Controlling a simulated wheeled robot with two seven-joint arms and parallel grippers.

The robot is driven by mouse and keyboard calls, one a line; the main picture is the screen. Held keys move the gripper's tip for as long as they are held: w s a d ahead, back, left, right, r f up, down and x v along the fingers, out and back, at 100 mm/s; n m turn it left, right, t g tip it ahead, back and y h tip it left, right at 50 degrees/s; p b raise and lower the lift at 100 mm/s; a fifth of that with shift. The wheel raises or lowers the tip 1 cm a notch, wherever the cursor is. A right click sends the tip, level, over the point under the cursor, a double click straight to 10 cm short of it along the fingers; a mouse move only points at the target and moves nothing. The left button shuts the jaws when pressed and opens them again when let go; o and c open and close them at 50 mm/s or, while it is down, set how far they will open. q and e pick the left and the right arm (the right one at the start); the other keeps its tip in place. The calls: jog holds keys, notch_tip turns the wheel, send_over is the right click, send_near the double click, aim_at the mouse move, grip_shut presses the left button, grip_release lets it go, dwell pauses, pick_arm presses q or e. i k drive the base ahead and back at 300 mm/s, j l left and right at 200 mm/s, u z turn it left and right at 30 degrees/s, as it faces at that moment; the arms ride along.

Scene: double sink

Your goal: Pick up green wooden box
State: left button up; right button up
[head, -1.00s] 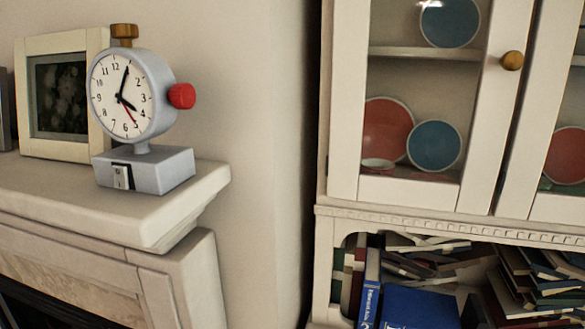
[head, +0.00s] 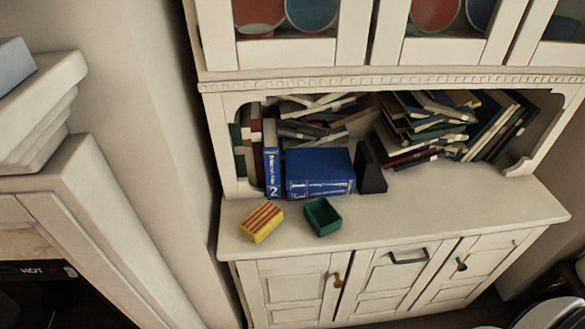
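The green wooden box (head: 323,217) is a small open-topped box on the white cabinet's counter (head: 420,221). It stands near the front edge, just right of a yellow and red striped box (head: 262,222), with a small gap between them. Its inside looks empty. Neither of my grippers shows in the head view.
Blue books (head: 318,172) and a black wedge-shaped bookend (head: 370,170) stand behind the box. Several piled books (head: 425,125) fill the shelf recess. The counter's right part is clear. A white mantel (head: 45,110) juts out at left. Cabinet doors (head: 295,290) are below.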

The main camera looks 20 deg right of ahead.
aim_at(324, 218)
jog(key=z, duration=1.2)
